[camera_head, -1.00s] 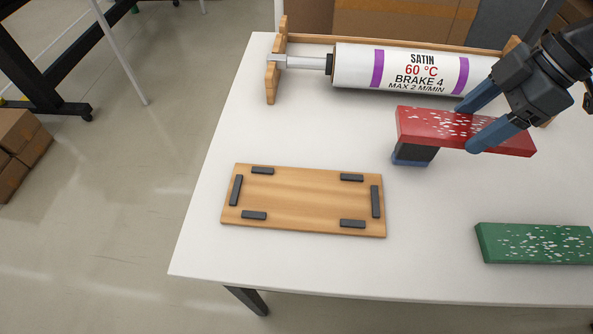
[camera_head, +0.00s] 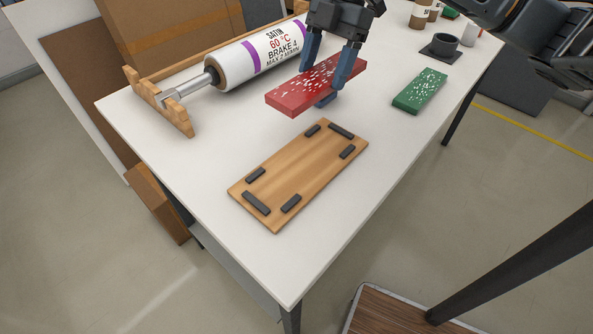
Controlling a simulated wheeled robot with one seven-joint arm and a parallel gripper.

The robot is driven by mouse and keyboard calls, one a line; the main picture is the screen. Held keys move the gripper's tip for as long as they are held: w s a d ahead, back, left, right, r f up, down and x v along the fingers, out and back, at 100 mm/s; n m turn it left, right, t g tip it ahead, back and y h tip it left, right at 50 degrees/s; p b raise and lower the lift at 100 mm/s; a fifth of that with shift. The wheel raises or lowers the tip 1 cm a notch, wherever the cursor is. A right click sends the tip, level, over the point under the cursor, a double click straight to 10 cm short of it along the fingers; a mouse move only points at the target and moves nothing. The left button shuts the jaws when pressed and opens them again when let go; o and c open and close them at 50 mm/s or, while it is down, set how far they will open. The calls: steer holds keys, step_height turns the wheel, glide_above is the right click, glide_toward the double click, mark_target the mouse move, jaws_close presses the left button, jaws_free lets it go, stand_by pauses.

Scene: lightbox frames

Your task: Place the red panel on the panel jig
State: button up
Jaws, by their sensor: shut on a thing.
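The red panel (camera_head: 292,95) is a flat red block with white specks. My gripper (camera_head: 328,75) is shut on it across its width and holds it above the white table, up and beyond the jig in the picture. A dark and blue piece shows partly under the panel and is mostly hidden. The panel jig (camera_head: 290,182) is a wooden board lying flat on the table, with several dark stops along its edges. No panel lies on it.
A roll labelled SATIN (camera_head: 250,62) rests in a wooden stand (camera_head: 165,108) at the back left. A green speckled panel (camera_head: 420,92) lies to the right. A dark holder (camera_head: 440,48) and cups stand at the far right. Bare table (camera_head: 240,265) lies in front of the jig.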

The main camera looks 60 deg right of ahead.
steer(key=shift+s+d, duration=0.65)
steer(key=shift+s, duration=0.4)
glide_above(302, 165)
steer(key=d, duration=0.1)
steer(key=f, duration=0.3)
steer(key=f+p, duration=0.1)
steer(key=f, duration=0.2)
steer(key=shift+s+d+f, duration=0.15)
steer(key=shift+s+f, duration=0.05)
steer(key=shift+f, duration=2.2)
steer(key=shift+f, duration=0.1)
steer(key=o, duration=1.2)
